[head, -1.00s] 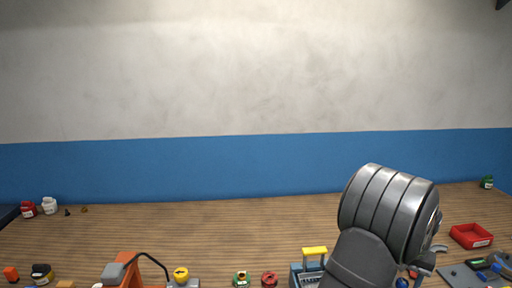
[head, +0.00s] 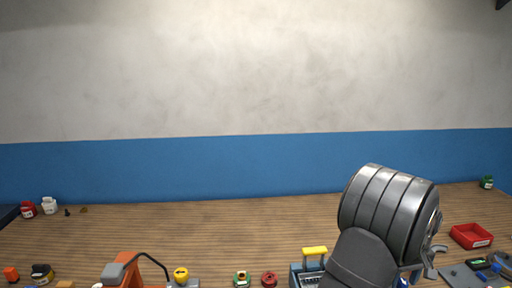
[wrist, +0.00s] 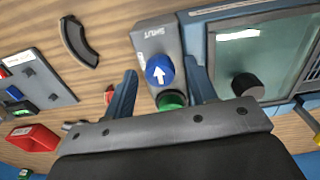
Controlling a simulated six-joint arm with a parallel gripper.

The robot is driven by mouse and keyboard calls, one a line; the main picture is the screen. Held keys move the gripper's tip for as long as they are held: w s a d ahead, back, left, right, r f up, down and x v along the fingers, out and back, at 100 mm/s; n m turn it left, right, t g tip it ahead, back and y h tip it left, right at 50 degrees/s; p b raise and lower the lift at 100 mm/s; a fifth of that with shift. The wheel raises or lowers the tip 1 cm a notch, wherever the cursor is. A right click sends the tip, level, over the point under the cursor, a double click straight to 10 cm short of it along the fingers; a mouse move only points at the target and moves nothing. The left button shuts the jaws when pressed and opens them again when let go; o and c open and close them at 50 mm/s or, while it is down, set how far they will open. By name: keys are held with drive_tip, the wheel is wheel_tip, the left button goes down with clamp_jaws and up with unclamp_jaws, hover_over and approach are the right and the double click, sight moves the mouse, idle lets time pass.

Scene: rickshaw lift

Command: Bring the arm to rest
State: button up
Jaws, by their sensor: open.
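My gripper (wrist: 161,68) is open and empty in the wrist view, with one blue-grey finger on each side of a grey button box (wrist: 155,42). The box carries a blue button (wrist: 160,69) with a white arrow and a green button (wrist: 171,100) below it. I cannot tell whether the fingers touch the box. In the head view my gripper (head: 428,262) shows only partly, low at the right, behind my thick grey arm, which hides much of the bench there.
A blue-framed unit with a window (wrist: 270,55) and black knob (wrist: 247,86) stands right of the box. A dark curved piece (wrist: 79,42), a grey panel (wrist: 35,85) and a red tray (head: 472,236) lie nearby. Several small items line the front edge; the bench behind is mostly clear.

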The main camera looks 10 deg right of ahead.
drive_tip(key=shift+n, duration=0.6)
drive_tip(key=shift+o, duration=0.2)
